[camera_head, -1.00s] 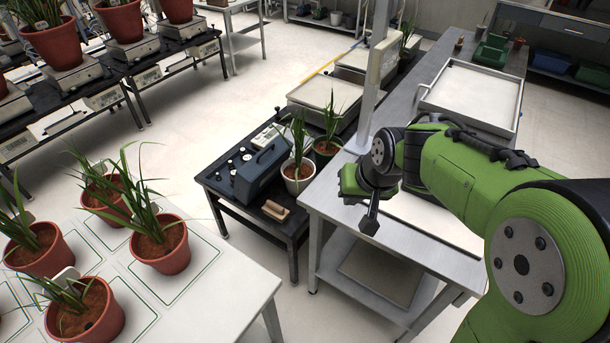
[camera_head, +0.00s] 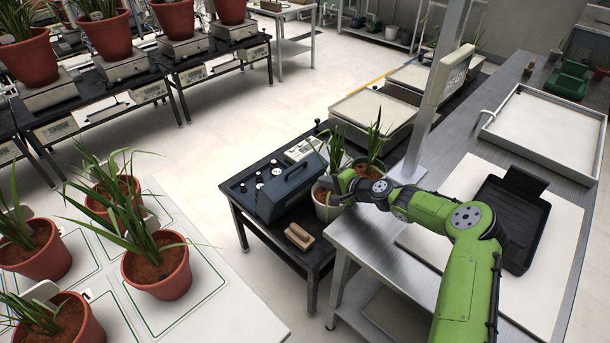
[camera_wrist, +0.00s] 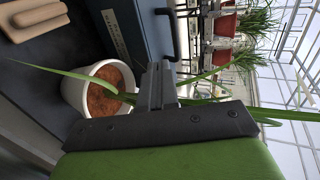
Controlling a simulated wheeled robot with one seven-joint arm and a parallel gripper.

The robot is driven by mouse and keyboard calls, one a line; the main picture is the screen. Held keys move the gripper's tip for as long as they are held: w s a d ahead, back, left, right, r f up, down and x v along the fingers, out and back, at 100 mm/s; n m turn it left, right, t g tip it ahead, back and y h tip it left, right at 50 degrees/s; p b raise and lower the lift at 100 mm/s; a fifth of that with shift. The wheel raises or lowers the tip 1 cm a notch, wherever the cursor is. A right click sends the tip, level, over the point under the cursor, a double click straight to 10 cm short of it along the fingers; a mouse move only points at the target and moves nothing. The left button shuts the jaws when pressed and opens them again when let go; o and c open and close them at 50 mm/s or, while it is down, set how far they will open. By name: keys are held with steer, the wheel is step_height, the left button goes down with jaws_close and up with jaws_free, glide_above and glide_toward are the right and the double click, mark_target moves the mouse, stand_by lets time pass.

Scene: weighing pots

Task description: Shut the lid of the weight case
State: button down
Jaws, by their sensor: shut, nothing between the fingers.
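The weight case (camera_head: 290,191) is a blue-grey box with a dark handle, on the black low table. My gripper (camera_head: 333,188) is to the right of the case, close to the white pot (camera_head: 326,206) and partly hidden by leaves. In the wrist view its fingers (camera_wrist: 158,75) are together and empty, pointing towards the case, apart from it. Leaves pass beside the fingers.
A second potted plant (camera_head: 369,168) stands behind my gripper. A wooden block (camera_head: 299,237) lies in front of the case. Small weights (camera_head: 258,178) sit at its left. The steel bench (camera_head: 350,240) and a post (camera_head: 432,90) are to the right.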

mark_target(293, 185)
steer(key=r+b+x, duration=0.1)
steer(key=b+x, duration=0.1)
steer(key=x, duration=0.7)
steer(key=shift+w+a+r+b, duration=0.3)
steer(key=shift+a+r+b, duration=0.05)
steer(key=shift+b, duration=0.05)
